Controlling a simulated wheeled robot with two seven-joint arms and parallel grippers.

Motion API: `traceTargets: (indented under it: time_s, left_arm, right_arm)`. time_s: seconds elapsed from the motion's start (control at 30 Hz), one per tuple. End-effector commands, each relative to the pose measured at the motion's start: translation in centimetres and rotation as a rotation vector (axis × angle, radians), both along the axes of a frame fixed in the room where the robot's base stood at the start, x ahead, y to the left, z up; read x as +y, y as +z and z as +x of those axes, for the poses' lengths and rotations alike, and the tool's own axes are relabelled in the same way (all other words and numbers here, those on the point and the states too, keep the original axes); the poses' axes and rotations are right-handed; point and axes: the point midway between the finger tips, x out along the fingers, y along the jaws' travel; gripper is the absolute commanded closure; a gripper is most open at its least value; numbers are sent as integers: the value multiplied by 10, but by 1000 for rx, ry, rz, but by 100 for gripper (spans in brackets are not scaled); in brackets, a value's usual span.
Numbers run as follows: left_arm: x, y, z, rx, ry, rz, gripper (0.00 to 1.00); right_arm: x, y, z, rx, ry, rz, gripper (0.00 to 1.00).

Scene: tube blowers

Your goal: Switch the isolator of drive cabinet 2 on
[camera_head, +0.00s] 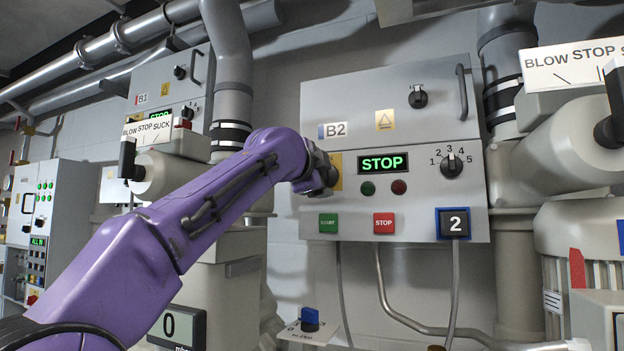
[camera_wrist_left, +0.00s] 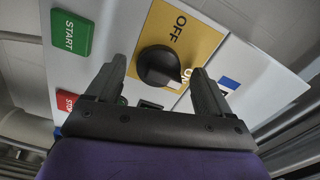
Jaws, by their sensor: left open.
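Drive cabinet B2 (camera_head: 394,150) stands in the middle of the head view. Its isolator is a black round knob (camera_wrist_left: 158,66) on a yellow plate (camera_wrist_left: 178,30) marked OFF and ON, seen in the left wrist view. The knob's white mark points toward the ON side. My left gripper (camera_wrist_left: 160,72) is open, with one finger on each side of the knob as seen here; I cannot tell whether they touch it. In the head view my left gripper (camera_head: 322,180) hides the knob and most of the plate (camera_head: 337,172). My right gripper is not in view.
On B2, a display (camera_head: 382,163) reads STOP above a green START button (camera_head: 328,223) and a red STOP button (camera_head: 383,223). A dial (camera_head: 451,164) and a blue-framed 2 sign (camera_head: 454,223) are at right. Cabinet B1 (camera_head: 165,85) is behind left; a large pipe (camera_head: 580,140) juts in at right.

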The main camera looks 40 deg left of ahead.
Motion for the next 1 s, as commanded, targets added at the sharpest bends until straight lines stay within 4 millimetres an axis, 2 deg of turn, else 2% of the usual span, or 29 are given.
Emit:
traceTargets:
  time_s: [0.03, 0.1, 0.3, 0.4, 0.53, 1.0]
  left_arm:
    - [-2, -12, -7, -4, -1, 0, 19]
    - [-5, -14, -19, -5, -1, 1, 19]
    - [-16, -11, -65, -3, 0, 2, 19]
    - [-19, -7, -80, -1, -1, 1, 19]
    - [-21, -5, -89, 2, 0, 1, 19]
    - [-21, -3, -90, 2, 0, 0, 19]
  right_arm:
    - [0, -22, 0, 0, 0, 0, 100]
    - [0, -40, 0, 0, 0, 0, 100]
    - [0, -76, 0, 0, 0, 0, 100]
    - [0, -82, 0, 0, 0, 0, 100]
    - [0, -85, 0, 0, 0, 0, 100]
    - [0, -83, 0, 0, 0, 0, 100]
